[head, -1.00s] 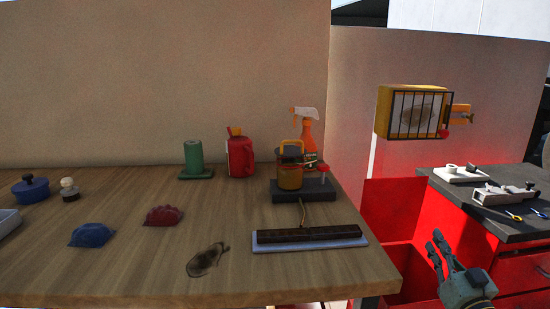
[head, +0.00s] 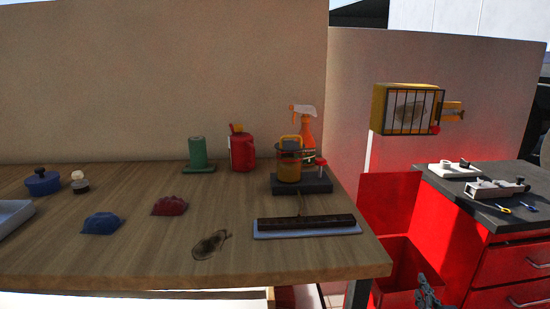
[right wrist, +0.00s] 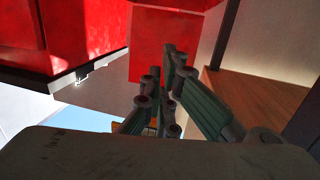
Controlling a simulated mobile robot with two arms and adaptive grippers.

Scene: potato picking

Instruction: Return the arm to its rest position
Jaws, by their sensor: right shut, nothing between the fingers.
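My right gripper (head: 428,292) is low at the bottom right of the head view, in front of the red bin (head: 402,270) and right of the wooden table. In the right wrist view its fingers (right wrist: 172,75) are close together with nothing between them. Red surfaces show beyond them. My left gripper is not in view. A brown potato-like lump (head: 211,244) lies on the wooden table (head: 130,250) near its front edge, well away from the right gripper.
A red cabinet (head: 510,265) with a dark top stands at the right.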

